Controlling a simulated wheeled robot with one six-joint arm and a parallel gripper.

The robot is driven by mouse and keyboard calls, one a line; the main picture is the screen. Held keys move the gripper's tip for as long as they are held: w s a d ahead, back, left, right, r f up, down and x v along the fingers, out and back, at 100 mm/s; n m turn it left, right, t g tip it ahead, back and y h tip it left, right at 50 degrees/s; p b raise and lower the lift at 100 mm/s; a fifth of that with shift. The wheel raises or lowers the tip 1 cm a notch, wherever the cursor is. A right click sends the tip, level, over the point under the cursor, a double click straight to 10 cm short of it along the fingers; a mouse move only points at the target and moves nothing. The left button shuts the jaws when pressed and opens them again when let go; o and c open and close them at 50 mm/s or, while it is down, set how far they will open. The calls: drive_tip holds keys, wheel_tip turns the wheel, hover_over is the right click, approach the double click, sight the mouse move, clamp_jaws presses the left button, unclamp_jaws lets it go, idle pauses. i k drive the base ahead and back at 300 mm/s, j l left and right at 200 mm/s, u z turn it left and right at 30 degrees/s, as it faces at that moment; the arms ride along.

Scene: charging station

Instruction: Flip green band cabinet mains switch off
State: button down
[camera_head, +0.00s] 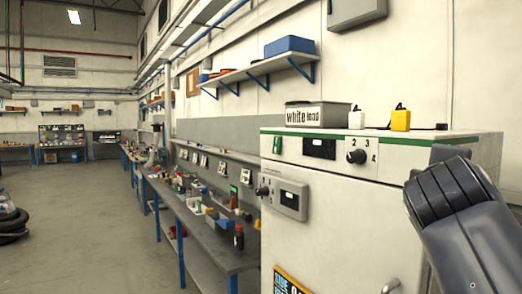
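The cream cabinet (340,225) with a green band (385,139) along its top edge stands at the right, close to me. Its upper panel has a dark display window (319,148) and a black rotary knob (357,156) with numbers around it. Below, at the left edge, a grey switch box (283,197) carries a black knob (263,191) on its left side and a small label window. I cannot read the knob's position. A dark grey part of my arm stands in front of the cabinet's right side and hides some of it. My gripper's fingers are not visible.
On the cabinet top stand a grey box marked "white lead" (312,115), a white bottle (356,119) and a yellow container (400,119). A metal handle (390,286) is low on the front. A cluttered workbench (208,228) runs left; the floor (85,220) there is open.

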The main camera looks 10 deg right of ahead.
sight(277, 140)
drive_tip(key=i+j+u, duration=0.15)
drive_tip(key=i+u, duration=0.25)
drive_tip(key=i, duration=0.25)
drive_tip(key=i+u, duration=0.35)
drive_tip(key=i, duration=0.35)
